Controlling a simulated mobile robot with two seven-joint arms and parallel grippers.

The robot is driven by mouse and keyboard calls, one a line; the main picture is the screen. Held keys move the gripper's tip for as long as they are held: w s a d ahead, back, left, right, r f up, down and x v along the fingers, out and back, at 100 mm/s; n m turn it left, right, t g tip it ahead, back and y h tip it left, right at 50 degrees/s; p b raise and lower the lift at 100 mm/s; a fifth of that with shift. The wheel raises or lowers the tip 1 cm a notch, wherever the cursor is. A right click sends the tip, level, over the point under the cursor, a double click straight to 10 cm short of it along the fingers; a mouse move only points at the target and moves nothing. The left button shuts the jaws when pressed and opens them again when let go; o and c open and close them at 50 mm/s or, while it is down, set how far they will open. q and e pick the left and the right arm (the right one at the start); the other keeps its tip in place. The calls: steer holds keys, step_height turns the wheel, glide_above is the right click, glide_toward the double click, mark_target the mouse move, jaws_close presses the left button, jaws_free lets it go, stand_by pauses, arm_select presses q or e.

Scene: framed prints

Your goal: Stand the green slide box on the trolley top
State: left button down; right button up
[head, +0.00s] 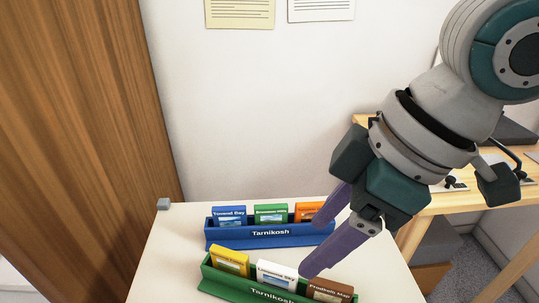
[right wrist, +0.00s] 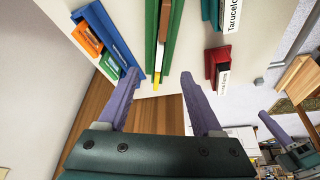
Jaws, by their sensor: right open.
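The green slide box (head: 271,214) stands in a blue rack (head: 270,235) marked Tarnikosh, between a blue box (head: 229,215) and an orange box (head: 307,211). It also shows in the right wrist view (right wrist: 110,66), left of my fingers. My right gripper (head: 312,247) is open and empty, its purple fingers over the right part of the racks. One finger hides part of the orange box in the head view. The racks stand on a white top (head: 165,255); I cannot tell whether this is the trolley top.
A green rack (head: 213,282) in front holds a yellow box (head: 230,261), a white box (head: 277,274) and a brown box (head: 330,290). A wooden table (head: 440,203) stands at right.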

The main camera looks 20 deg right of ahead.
steer(key=s+a+m+t, duration=0.1)
steer(key=s+a+m, duration=0.1)
steer(key=s+a, duration=0.35)
steer(key=s+d+f+m+h, duration=0.1)
steer(key=s+d+m, duration=0.1)
steer(key=d, duration=0.1)
steer(key=s+d+f+m+h, duration=0.1)
steer(key=s+d+m, duration=0.1)
steer(key=s+d, duration=0.1)
steer(key=s+d+f+m+h, duration=0.1)
steer(key=s+d+f+m, duration=0.1)
steer(key=d, duration=0.1)
steer(key=shift+s+d, duration=0.4)
steer(key=shift+r, duration=0.15)
step_height(320, 180, up, 54)
steer(key=p, duration=5.3)
steer(key=shift+f+p, duration=0.2)
steer(key=shift+p, duration=0.15)
